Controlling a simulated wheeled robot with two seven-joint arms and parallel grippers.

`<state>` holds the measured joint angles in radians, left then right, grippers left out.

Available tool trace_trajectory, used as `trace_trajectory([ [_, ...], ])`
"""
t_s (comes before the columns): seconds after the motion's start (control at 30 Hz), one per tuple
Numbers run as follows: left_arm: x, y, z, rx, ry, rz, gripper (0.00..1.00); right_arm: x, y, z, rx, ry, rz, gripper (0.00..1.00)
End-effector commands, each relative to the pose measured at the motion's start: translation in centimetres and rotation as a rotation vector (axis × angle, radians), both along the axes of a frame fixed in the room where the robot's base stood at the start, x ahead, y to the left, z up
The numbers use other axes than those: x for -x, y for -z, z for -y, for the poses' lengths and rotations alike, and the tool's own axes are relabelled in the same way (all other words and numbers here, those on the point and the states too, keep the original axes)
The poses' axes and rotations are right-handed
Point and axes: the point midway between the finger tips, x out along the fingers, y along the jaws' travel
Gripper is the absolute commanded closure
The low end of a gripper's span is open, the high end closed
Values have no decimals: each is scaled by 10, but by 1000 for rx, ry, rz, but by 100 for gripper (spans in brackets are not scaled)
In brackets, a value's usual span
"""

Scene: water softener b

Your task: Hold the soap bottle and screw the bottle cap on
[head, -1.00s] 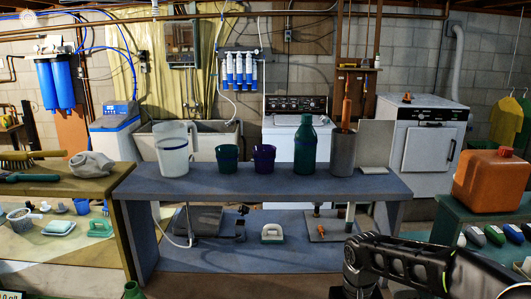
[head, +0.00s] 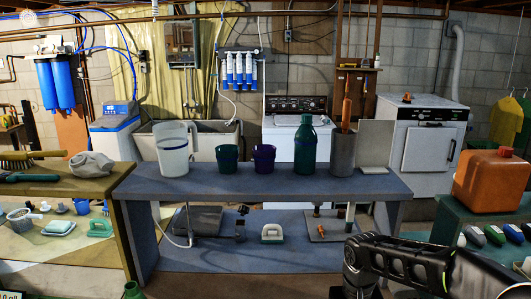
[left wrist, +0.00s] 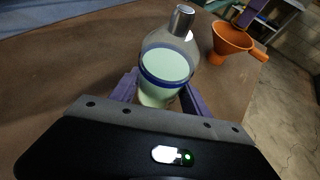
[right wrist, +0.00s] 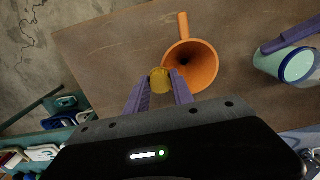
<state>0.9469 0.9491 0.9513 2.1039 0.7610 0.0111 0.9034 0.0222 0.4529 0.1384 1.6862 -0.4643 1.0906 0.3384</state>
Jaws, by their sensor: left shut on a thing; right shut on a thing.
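The soap bottle (left wrist: 166,65) is clear with pale green liquid, a blue band and a grey neck, seen in the left wrist view. My left gripper (left wrist: 160,88) is shut around its body, one purple finger on each side. The bottle (right wrist: 285,68) also shows at the right of the right wrist view, with a purple left finger beside it. My right gripper (right wrist: 160,80) is shut on a small yellow bottle cap (right wrist: 159,78). The cap is apart from the bottle, with the funnel between them in that view. Neither gripper shows in the head view.
An orange funnel (right wrist: 190,66) stands on the brown worktop (right wrist: 110,50), close to the right fingers; it also shows right of the bottle in the left wrist view (left wrist: 228,40). A blue-grey shelf (head: 260,188) with jugs and cups lies ahead. An orange canister (head: 490,180) stands at right.

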Motion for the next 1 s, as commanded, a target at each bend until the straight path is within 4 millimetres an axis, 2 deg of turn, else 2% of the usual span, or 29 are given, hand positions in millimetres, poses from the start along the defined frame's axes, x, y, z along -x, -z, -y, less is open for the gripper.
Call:
trace_trajectory([
  [0.43,0,0,0,1,1,0,100,0,0,0,0,0,0,100],
  [0.57,0,0,0,1,1,0,100,-5,-3,-9,-3,-5,-2,100],
  [0.67,0,0,0,1,1,0,100,-13,-9,-27,-7,-16,-6,100],
  [0.77,0,0,0,1,1,1,100,-23,-20,-56,-11,-34,-12,100],
  [1.0,0,0,0,1,0,1,100,-38,-55,-150,-9,-100,-16,100],
])
